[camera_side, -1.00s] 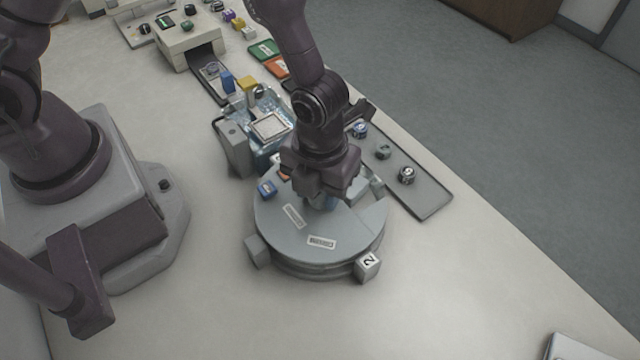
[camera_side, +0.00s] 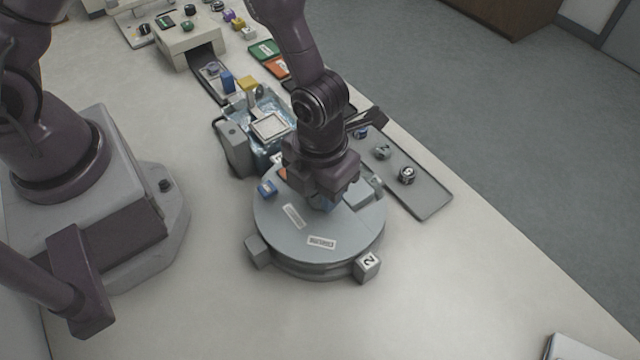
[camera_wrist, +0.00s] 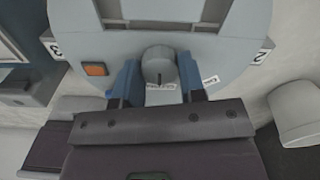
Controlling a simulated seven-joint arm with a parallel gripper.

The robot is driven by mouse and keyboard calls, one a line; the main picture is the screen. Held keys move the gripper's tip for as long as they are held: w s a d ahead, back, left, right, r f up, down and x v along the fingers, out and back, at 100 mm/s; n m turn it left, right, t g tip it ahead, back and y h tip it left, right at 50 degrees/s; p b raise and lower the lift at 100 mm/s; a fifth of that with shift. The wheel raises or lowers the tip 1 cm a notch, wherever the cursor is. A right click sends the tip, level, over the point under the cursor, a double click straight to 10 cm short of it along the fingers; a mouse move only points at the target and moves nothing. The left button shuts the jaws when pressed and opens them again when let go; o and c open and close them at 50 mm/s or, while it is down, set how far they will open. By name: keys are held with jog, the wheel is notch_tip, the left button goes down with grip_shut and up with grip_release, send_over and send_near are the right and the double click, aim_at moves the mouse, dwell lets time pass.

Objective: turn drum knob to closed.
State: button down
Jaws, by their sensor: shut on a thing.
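The round grey drum (camera_side: 330,262) stands on the bench with pale printed labels on its top. Its knob (camera_wrist: 158,66) is a grey rounded piece in the middle of the wrist view. My gripper (camera_side: 325,204) reaches down onto the drum top; in the wrist view its blue fingers (camera_wrist: 158,76) stand on both sides of the knob, shut on it. In the side view the gripper hides the knob. A small label below the knob is partly covered and I cannot read it. An orange square (camera_wrist: 95,69) sits on the drum top left of the knob.
A block marked 2 (camera_side: 368,265) sits at the drum's front right edge. A grey tray (camera_side: 428,207) with round pieces lies to the right. A clear-sided unit (camera_side: 270,128) stands close behind the drum.

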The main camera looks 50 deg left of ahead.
jog(key=c, duration=0.7)
grip_release()
notch_tip(320, 180, up, 13)
